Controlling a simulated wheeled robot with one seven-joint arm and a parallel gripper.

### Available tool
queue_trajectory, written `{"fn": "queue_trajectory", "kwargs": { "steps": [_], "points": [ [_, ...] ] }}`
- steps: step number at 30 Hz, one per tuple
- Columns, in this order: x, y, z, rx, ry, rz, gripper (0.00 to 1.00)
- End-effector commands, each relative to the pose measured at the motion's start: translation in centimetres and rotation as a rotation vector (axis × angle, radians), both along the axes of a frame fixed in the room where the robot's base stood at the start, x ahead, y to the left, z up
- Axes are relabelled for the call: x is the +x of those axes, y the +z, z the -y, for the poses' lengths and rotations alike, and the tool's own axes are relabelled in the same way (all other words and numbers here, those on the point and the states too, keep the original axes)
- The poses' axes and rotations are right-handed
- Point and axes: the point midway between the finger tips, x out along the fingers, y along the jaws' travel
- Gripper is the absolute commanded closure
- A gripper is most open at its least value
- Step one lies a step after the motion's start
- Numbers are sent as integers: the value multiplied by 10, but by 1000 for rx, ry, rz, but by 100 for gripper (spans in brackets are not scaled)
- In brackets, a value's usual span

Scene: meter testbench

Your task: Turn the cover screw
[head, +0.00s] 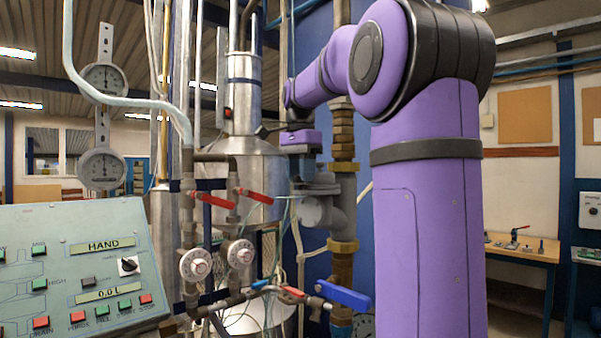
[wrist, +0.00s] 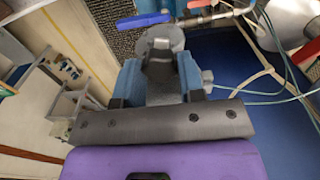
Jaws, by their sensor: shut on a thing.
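My gripper (head: 303,168) points down at the grey meter fitting (head: 318,213) on the brass pipe column, at the middle of the head view. In the wrist view my gripper (wrist: 161,68) has blue-grey sides around a dark piece at its tips. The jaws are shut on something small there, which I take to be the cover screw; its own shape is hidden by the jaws. A round grey face (wrist: 163,38) of the fitting lies right beyond the tips. I cannot tell whether the screw has turned.
Red-handled valves (head: 257,196) and two round dials stand left of the fitting. A blue valve handle (head: 343,294) sticks out below it. The green-grey control panel (head: 80,265) is at the lower left. Thin hoses hang close by. A wooden bench (head: 525,248) stands at the right.

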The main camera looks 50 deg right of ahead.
Motion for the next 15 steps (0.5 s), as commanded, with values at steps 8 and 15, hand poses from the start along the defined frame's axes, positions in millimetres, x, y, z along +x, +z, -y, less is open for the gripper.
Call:
{"fn": "queue_trajectory", "kwargs": {
  "steps": [8,15],
  "points": [
    [0,0,0,0,-1,1,38],
    [0,7,0,-1,-1,3,38]
  ]
}}
